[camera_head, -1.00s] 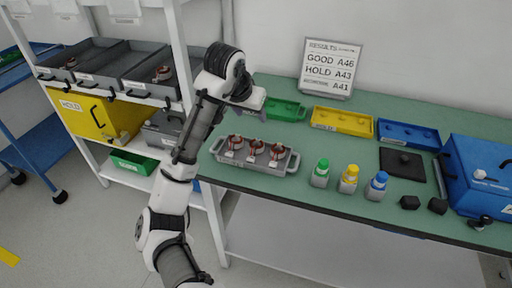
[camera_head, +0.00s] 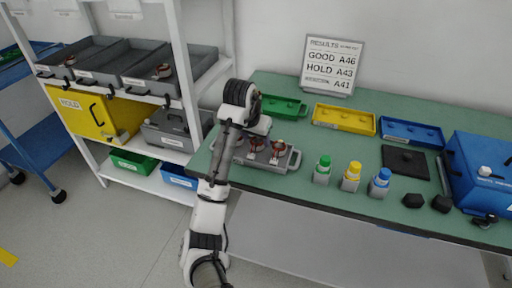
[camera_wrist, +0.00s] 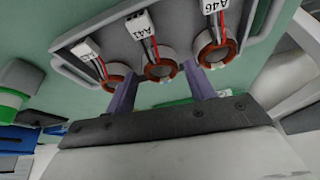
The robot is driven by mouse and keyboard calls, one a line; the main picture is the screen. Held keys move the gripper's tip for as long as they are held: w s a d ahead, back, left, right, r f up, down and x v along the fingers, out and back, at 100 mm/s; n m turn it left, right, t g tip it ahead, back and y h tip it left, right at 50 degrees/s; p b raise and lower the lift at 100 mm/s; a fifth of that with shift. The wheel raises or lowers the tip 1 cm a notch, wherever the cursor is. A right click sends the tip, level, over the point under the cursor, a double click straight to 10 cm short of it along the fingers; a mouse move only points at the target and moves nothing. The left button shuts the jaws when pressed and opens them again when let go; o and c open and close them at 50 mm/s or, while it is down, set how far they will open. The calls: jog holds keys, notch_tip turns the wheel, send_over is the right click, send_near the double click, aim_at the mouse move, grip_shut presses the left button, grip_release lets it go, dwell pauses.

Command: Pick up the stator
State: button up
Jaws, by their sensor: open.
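A grey tray (camera_head: 292,160) on the green table holds three copper-wound stators in a row. In the wrist view the stators carry white tags: A46 (camera_wrist: 214,46) at right, A41 (camera_wrist: 160,70) in the middle, and one with a hard-to-read tag (camera_wrist: 108,78) at left. In the head view the middle stator (camera_head: 257,145) and right stator (camera_head: 278,148) show; my arm mostly hides the left one. My gripper (camera_wrist: 162,70) is open and empty, its two purple fingers appearing on either side of the A41 stator. I cannot tell whether they reach its depth.
A results board (camera_head: 332,65) reads GOOD A46, HOLD A43 and a third line A41. Green (camera_head: 283,107), yellow (camera_head: 343,119) and blue (camera_head: 410,133) trays line the table's back. Several capped bottles (camera_head: 351,178) stand right of the grey tray. A shelf (camera_head: 185,75) stands close at left.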

jog(key=shift+x, duration=1.2)
jog(key=shift+c, duration=0.4)
jog(key=c, duration=0.7)
